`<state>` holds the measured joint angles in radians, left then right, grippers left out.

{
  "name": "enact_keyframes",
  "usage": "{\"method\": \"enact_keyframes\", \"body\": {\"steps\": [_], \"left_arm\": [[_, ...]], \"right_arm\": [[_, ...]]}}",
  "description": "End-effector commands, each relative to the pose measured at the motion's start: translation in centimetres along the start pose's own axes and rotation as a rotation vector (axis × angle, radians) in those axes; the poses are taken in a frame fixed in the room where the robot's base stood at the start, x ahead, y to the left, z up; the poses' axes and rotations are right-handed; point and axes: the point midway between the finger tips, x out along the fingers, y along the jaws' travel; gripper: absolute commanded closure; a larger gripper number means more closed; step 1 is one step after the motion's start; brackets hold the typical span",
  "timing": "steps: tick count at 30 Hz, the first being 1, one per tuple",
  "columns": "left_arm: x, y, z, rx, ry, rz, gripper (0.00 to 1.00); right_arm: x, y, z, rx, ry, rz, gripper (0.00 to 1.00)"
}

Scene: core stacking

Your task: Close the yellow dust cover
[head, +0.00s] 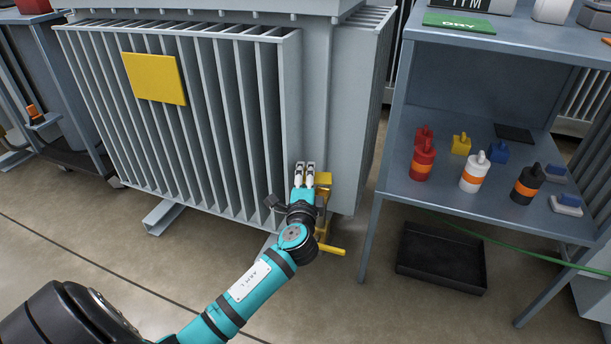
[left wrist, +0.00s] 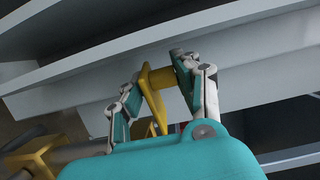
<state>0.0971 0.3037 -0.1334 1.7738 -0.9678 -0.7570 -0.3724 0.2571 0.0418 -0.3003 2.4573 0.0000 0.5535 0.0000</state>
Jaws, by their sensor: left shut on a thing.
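The yellow dust cover (head: 323,179) is at the lower right corner of the grey finned transformer, beside my left gripper (head: 304,172). In the left wrist view, the yellow cover (left wrist: 152,104) shows as a thin plate with a short round stub. My left gripper (left wrist: 160,74) is shut on it, with one finger at each side of the yellow part. The fingers hide part of the cover in the head view. Whether the cover sits over an opening cannot be told. My right gripper is not in view.
The finned transformer (head: 225,100) stands just behind the gripper. A yellow handle (head: 331,249) sticks out below it. A grey shelf unit (head: 400,165) with several bottles stands to the right, with a black tray (head: 440,260) on the floor beneath. The floor in front is clear.

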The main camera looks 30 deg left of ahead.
Motion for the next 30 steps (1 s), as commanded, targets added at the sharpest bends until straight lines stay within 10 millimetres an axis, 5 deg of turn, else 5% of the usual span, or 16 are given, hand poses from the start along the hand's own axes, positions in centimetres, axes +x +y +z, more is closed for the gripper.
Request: {"method": "enact_keyframes", "body": {"steps": [4,5,8,20,30], "left_arm": [[0.2,-0.8,0.1,-0.001,0.000,-0.015,1.00],[0.2,-0.8,0.1,-0.001,0.001,-0.016,0.66],[0.2,-0.8,0.1,-0.001,0.001,-0.015,0.53],[-1.0,-0.2,0.0,0.000,0.003,-0.005,0.52],[-7.9,-0.2,0.0,-0.002,0.004,-0.005,0.52]], "right_arm": [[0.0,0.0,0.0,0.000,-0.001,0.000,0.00],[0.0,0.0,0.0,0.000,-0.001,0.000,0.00],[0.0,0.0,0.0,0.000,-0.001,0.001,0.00],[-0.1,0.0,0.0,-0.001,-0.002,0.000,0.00],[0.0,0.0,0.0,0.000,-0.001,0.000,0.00]]}}
